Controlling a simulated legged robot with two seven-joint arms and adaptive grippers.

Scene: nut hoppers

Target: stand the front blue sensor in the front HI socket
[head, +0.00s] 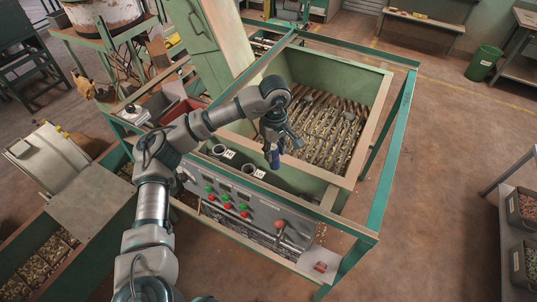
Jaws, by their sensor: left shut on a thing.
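A blue sensor (274,160) hangs from my left gripper (272,140), which is shut on it and points down. The sensor looks roughly upright, above the near edge of the green hopper. Two dark round sockets, one on the left (219,149) and one on the right (247,169), sit on the ledge behind the control panel, to the left of the sensor. Each has a small white label beside it, too small to read surely. The sensor is apart from both sockets in the picture. My right gripper is out of view.
The green hopper (372,110) has slatted rows of nuts inside. A teal frame (375,185) surrounds it. The control panel (225,200) with red and green buttons and a lever faces me. Bins of nuts (527,205) stand at the far right. The floor between is clear.

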